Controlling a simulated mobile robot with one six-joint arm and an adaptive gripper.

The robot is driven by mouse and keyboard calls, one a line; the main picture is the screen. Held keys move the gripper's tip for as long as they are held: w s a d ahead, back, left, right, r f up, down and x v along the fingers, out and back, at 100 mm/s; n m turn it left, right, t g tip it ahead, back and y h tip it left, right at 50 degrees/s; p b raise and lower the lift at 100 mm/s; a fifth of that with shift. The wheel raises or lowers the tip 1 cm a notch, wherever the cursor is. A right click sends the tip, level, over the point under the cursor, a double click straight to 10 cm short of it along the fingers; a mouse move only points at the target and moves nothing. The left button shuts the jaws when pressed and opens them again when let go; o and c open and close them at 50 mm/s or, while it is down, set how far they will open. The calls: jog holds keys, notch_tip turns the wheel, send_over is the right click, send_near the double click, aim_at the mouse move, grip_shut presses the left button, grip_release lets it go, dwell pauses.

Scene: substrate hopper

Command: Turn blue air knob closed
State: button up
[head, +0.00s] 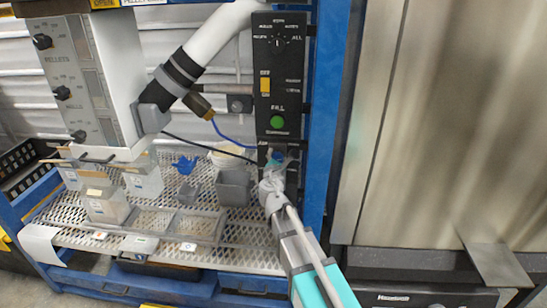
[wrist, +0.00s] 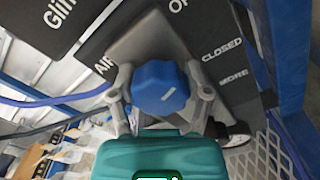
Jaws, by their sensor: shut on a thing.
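The blue air knob (wrist: 160,86) fills the middle of the wrist view, on a grey plate at the lower end of the black panel. In the head view my gripper (head: 273,172) is at the foot of the black control panel (head: 279,65). There the knob is mostly hidden by my gripper.
A green button (head: 277,122) and a yellow switch (head: 265,84) sit above on the panel. A blue post (head: 329,100) stands close to the right. A grey bin (head: 233,187) and several tubs stand on the mesh shelf at left. A gauge (wrist: 236,135) is below the knob.

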jog(key=m, duration=0.6)
jog(key=shift+m, duration=0.3)
jog(key=m, duration=0.6)
jog(key=shift+m, duration=0.4)
jog(key=o, duration=1.2)
jog(key=shift+c, duration=0.2)
